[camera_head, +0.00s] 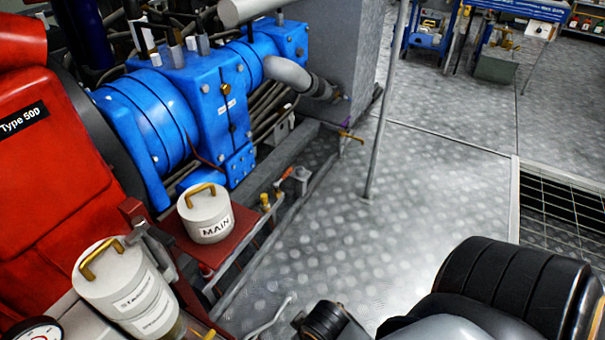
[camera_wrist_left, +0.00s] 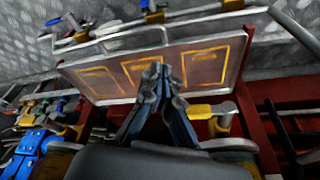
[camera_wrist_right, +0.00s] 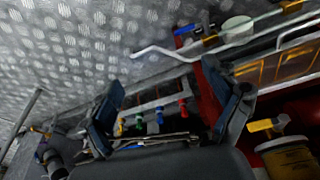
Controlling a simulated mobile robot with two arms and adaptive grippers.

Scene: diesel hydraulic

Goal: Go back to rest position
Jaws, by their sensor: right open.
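My left gripper (camera_wrist_left: 158,78) shows in the left wrist view with its two fingers drawn together. I see nothing held between them. A tray-like panel (camera_wrist_left: 122,68) with yellow-outlined areas lies behind the fingertips. My right gripper (camera_wrist_right: 165,80) shows in the right wrist view with its fingers wide apart and nothing between them. Beyond its fingers are a dark rail and several small coloured fittings (camera_wrist_right: 160,115). Neither gripper can be made out clearly in the head view. A large dark, rounded part of my own arm fills the lower right there.
A white canister marked MAIN (camera_head: 206,214) stands on a red shelf; another white canister (camera_head: 126,285) stands at lower left. A blue pump (camera_head: 205,100) and red machine (camera_head: 50,160) fill the left. A thin grey pole (camera_head: 385,110) rises from open metal floor (camera_head: 430,190). Workbenches stand at the back.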

